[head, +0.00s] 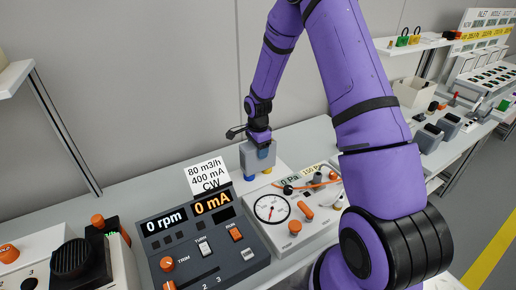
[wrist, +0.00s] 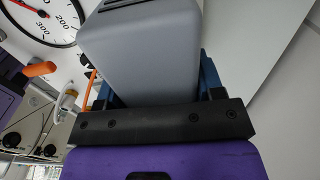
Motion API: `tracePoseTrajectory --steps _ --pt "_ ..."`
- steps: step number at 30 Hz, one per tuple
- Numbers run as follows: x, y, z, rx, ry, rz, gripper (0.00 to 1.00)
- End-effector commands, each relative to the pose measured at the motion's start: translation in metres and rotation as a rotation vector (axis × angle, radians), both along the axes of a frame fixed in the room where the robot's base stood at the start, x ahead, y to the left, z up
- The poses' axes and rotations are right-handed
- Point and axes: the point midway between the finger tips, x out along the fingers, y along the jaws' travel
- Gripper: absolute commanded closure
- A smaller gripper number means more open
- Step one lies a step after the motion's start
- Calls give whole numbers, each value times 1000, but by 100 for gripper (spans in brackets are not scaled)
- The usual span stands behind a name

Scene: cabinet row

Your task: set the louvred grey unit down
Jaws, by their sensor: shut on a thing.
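The grey unit (head: 257,160) is a small upright block in the middle of the head view, behind the gauge panel. My gripper (head: 262,152) is above it with its jaws shut on it. In the wrist view the grey unit (wrist: 145,48) fills the upper middle, with a dark slot on its top end, between the blue fingers of my gripper (wrist: 158,88). Blue and yellow parts show at its lower end in the head view. I cannot tell whether its underside touches the white surface (head: 225,172).
A dark control console (head: 205,240) with "0 rpm" and "0 mA" displays stands in front, left of the gauge panel (head: 310,222) with its orange knobs and hose. A white card (head: 208,175) stands behind the console. The bench (head: 150,200) left of the card is clear.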

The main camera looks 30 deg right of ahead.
Motion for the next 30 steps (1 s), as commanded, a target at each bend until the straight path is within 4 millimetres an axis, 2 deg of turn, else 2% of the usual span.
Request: tracePoseTrajectory --steps 7,8,9,11,22,26,30 --pt "0 0 -6 0 -1 0 81" --pt "0 0 -6 0 0 0 34" --pt "0 0 -6 0 0 0 25" --pt "0 0 -6 0 0 0 13" --pt "0 0 0 0 -1 0 13" --pt "1 0 17 -1 -3 0 13" --pt "1 0 44 -2 -3 0 13"
